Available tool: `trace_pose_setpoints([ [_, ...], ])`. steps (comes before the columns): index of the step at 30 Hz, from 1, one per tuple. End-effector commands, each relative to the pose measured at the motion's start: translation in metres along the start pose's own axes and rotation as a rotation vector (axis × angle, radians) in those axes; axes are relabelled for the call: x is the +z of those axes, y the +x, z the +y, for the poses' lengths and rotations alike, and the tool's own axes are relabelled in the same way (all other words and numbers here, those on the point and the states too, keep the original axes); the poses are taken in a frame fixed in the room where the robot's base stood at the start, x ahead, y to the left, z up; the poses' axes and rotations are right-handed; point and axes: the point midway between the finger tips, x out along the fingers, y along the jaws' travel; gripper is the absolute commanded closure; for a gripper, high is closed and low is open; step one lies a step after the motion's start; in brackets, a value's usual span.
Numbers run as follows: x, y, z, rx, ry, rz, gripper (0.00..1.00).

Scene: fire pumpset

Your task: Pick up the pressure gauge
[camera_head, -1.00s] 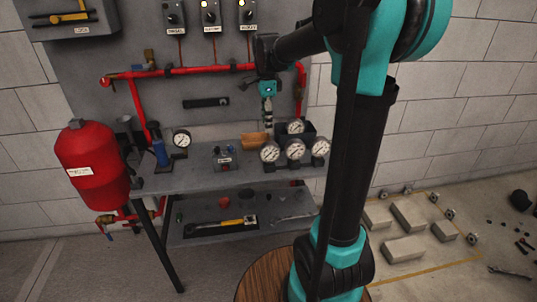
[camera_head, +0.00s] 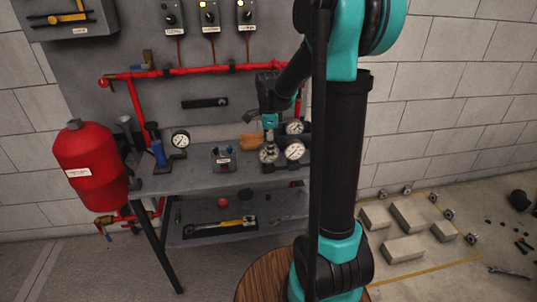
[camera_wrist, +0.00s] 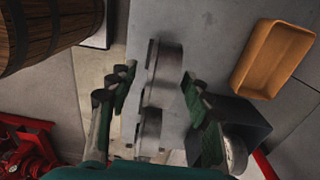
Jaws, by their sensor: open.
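My gripper (camera_head: 269,140) is open above the bench, pointing down at the front row of white-faced pressure gauges. In the wrist view its two fingers (camera_wrist: 158,78) stand on either side of two round gauges seen edge-on from above, a farther one (camera_wrist: 167,68) and a nearer one (camera_wrist: 150,128); contact cannot be told. In the head view one gauge (camera_head: 268,155) is directly below the gripper and partly covered by it. Another gauge (camera_head: 295,150) stands just to its right. A further gauge (camera_head: 294,127) is behind, and one more (camera_head: 180,139) stands at the left.
An orange tray (camera_wrist: 272,58) lies beside the gauges, near a dark box (camera_wrist: 242,117). A small switch box (camera_head: 223,158) sits left of the gripper on the grey bench (camera_head: 195,180). A red pipe (camera_head: 190,71) runs behind. My arm hides the bench's right end.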

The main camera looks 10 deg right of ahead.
Motion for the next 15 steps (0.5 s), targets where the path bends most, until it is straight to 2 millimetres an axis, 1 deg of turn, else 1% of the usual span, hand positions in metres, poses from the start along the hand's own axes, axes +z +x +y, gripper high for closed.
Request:
trace_pose_setpoints([
  [5,0.0,0.0001,0.0,0.0,0.0,0.0,0.5],
  [8,0.0001,0.0,0.0,0.0,0.0,0.0,0.61],
  [15,0.0001,-0.0002,-0.0001,0.0,0.0,0.0,0.91],
])
